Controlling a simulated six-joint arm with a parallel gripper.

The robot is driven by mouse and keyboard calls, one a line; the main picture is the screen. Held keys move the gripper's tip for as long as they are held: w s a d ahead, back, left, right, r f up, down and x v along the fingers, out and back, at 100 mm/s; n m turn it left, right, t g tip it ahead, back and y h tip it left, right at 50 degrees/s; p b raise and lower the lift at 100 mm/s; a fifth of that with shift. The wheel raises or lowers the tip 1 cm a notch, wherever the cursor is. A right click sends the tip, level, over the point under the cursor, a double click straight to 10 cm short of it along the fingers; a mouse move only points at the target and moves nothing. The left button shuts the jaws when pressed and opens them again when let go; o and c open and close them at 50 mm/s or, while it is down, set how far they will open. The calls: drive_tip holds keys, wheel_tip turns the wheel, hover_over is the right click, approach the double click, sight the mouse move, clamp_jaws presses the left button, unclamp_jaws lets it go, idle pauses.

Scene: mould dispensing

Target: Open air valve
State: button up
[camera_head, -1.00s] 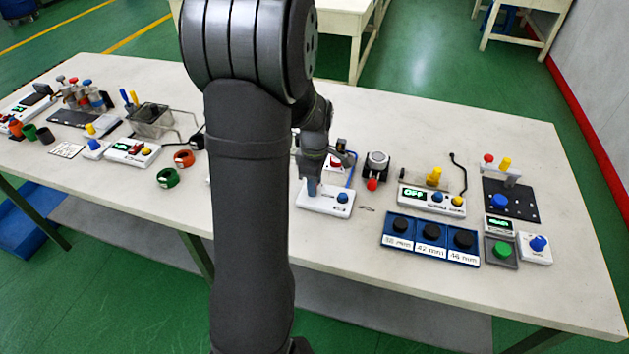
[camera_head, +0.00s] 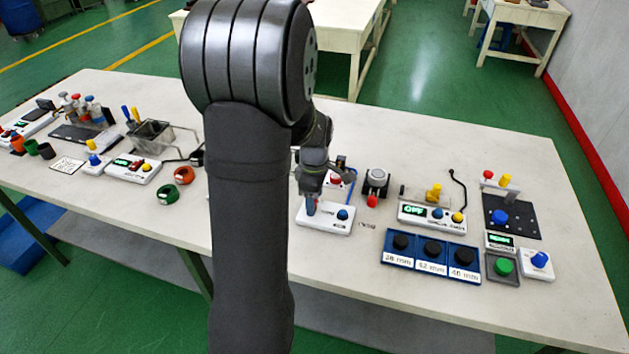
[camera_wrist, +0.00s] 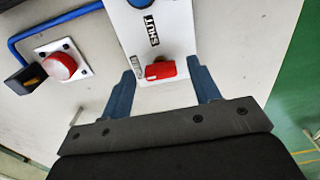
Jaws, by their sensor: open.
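The air valve is a white panel (camera_wrist: 185,20) with a red handle (camera_wrist: 160,70) near its end, seen in the wrist view. A "SHUT" label is printed on the panel beyond the handle, and another small label lies beside it. My gripper (camera_wrist: 166,72) is open, with one blue finger on each side of the red handle. I cannot tell whether the fingers touch it. In the head view the same white panel (camera_head: 325,224) stands on the table, with a blue knob (camera_head: 342,214). There my gripper (camera_head: 311,205) hides the handle.
A red button on a white plate (camera_wrist: 61,65) and a blue tube lie left of the panel in the wrist view. In the head view, a blue tray with black round pieces (camera_head: 384,259) and a control box (camera_head: 414,212) stand to the right.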

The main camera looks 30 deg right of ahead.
wheel_tip(320, 180, up, 17)
idle(0.4)
idle(0.4)
wheel_tip(320, 180, down, 18)
drive_tip(key=shift+r, duration=0.25)
drive_tip(key=shift+r, duration=0.1)
idle(0.4)
